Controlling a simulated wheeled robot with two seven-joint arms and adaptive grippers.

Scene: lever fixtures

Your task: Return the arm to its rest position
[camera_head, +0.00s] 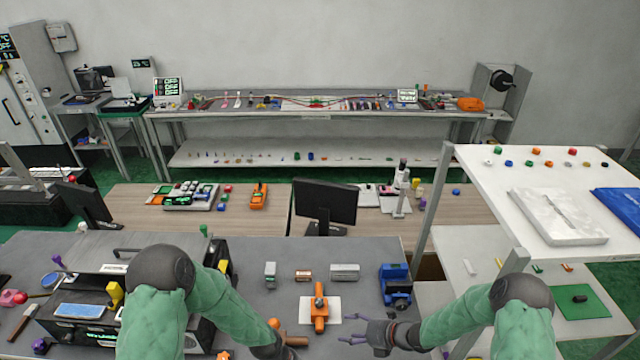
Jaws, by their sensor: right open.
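My right arm comes in from the lower right in green covering. Its grey gripper (352,330) is open and empty, with its fingers spread and pointing left. It is just below and right of an orange lever fixture (320,312) on a white plate (334,306), and apart from the orange part. The lever fixture stands on the dark grey tabletop (350,250). My left arm reaches down from the left to the bottom edge, where only its dark wrist end shows; its gripper jaws are not visible.
A blue device (396,284) stands behind the right gripper. Small grey and brown blocks (303,276) lie behind the lever fixture. A white shelf unit (470,160) stands to the right. A black monitor (325,203) is behind. The tabletop between the blocks is partly free.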

